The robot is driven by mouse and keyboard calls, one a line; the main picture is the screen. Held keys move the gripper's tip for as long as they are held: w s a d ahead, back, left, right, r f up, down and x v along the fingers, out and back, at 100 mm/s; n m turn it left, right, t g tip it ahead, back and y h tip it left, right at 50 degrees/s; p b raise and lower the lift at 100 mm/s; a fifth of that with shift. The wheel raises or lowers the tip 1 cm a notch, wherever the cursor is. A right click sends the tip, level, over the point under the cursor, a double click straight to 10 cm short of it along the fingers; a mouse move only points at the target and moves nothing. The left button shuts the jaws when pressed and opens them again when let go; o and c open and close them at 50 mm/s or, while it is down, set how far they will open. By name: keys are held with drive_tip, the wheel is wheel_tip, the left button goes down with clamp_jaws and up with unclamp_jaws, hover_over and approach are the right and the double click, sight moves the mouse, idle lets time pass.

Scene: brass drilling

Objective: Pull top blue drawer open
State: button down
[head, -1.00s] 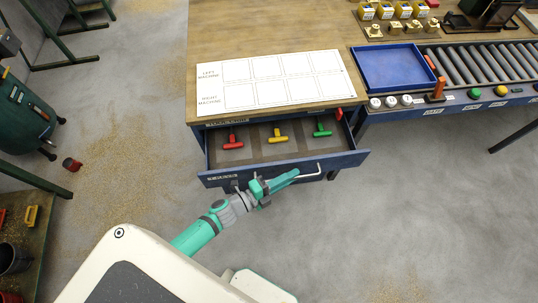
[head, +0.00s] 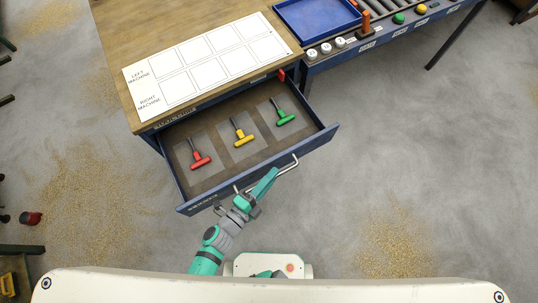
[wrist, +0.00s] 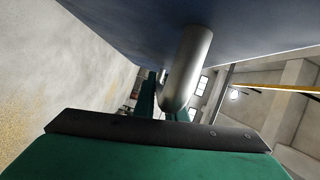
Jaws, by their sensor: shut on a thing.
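The top blue drawer (head: 317,144) stands well out from the wooden-topped bench, its inside in full view. Its metal bar handle (head: 288,167) is on the front panel. My gripper (head: 270,180) is at the handle and shut on it, with the arm reaching up from below. In the wrist view the handle (wrist: 187,75) shows as a rounded metal bar beside my green finger, below the dark blue drawer front (wrist: 250,22). The far finger is partly hidden behind the handle.
Red (head: 201,161), yellow (head: 241,137) and green (head: 286,119) T-handled tools lie in the drawer. A white marked sheet (head: 205,63) lies on the bench top. A blue tray (head: 318,17) stands at upper right. The floor right of the drawer is clear.

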drive_tip(key=shift+d, duration=0.1)
drive_tip(key=c, duration=1.8)
unclamp_jaws()
drive_tip(key=v, duration=1.1)
drive_tip(key=shift+w, duration=0.1)
